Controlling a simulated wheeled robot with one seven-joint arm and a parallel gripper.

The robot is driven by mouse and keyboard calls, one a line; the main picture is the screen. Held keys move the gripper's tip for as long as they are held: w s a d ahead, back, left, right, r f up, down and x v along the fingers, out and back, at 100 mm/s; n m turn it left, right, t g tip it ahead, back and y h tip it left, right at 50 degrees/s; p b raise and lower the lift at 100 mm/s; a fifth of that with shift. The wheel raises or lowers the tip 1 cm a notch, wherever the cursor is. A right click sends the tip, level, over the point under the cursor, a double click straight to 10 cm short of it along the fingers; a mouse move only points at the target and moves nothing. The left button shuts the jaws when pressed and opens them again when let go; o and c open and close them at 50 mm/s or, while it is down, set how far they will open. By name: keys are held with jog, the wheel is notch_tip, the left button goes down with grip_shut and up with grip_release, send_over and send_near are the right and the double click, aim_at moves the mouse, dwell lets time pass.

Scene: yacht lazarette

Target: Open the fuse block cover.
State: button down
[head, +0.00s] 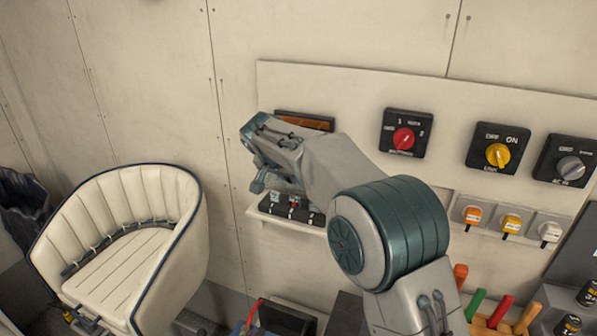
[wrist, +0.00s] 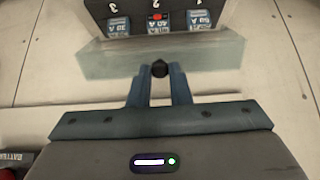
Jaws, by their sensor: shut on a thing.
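The fuse block (wrist: 127,8) is black with white numbers and a row of blue fuses, seen at the top of the wrist view. In the head view the fuse block (head: 285,212) shows below my gripper on the wall panel. Its clear, greenish cover (wrist: 110,60) lies between the block and my gripper in the wrist view; its exact angle is hard to tell. My gripper (wrist: 160,75) is shut on the cover's small black knob (wrist: 160,68). In the head view my gripper (head: 262,150) is seen from behind, and its fingertips and the cover are hidden.
Red (head: 403,139), yellow (head: 497,155) and grey (head: 570,168) rotary switches sit right of my arm. Colored tool handles (head: 500,312) stand at the lower right. A cream seat (head: 125,235) is at the left.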

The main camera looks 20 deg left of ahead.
jog(key=shift+w+r+g+p, duration=0.25)
jog(key=shift+w+r+g, duration=0.3)
jog(key=shift+w+g, duration=0.25)
jog(key=shift+w+r+g+p, duration=0.2)
jog(key=shift+w+r+g, duration=0.35)
jog(key=shift+w+g, duration=0.25)
jog(key=shift+r, duration=0.1)
